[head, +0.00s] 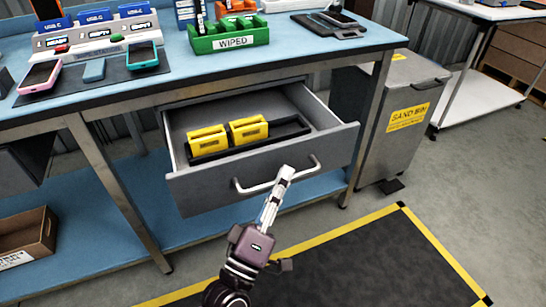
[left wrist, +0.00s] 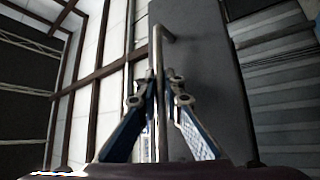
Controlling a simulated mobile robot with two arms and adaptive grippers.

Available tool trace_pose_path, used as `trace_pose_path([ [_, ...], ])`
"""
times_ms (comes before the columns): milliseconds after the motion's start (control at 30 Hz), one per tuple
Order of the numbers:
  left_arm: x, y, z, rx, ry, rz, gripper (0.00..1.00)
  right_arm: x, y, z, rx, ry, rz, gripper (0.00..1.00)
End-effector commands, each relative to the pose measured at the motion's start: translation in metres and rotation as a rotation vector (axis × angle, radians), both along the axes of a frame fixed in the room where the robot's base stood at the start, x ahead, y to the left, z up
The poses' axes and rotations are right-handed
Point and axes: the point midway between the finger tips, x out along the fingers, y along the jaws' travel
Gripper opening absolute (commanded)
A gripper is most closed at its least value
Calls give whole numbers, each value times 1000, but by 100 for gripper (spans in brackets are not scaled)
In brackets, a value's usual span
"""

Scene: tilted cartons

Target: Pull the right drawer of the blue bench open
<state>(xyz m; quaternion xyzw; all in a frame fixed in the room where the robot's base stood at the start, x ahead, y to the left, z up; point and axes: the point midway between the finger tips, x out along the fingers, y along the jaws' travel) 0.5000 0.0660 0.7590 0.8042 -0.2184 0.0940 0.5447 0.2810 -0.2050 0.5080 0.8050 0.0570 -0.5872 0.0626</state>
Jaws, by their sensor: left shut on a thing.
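The blue bench (head: 130,91) has a grey drawer (head: 200,190) under its right part, and this drawer stands pulled well out. Inside it are two yellow items (head: 207,140) in a black tray (head: 285,131). The drawer's front has a silver bar handle (head: 250,188). My left gripper (head: 284,176) is shut on the handle near its middle. In the left wrist view the handle (left wrist: 157,60) runs between the two fingers (left wrist: 158,100). My right gripper is not in view.
A grey sand bin (head: 415,90) stands right of the bench. A green "WIPED" tray (head: 232,42), phones and labelled racks are on the benchtop. A cardboard box (head: 28,235) is on the lower shelf at left. The floor before the drawer has a dark mat (head: 370,265) with yellow edging.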

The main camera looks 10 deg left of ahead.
Motion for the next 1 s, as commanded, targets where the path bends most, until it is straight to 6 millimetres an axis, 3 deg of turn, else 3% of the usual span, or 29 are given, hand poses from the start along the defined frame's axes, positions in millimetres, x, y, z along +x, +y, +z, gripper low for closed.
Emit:
trace_pose_path([
  [200,-45,-30,0,-2,8,-1,0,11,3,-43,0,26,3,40],
  [400,-74,-50,-1,0,6,-1,0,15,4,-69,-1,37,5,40],
  [633,-91,-61,-1,1,4,0,0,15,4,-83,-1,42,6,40],
  [1000,-94,-64,-2,1,3,0,0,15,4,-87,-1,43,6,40],
])
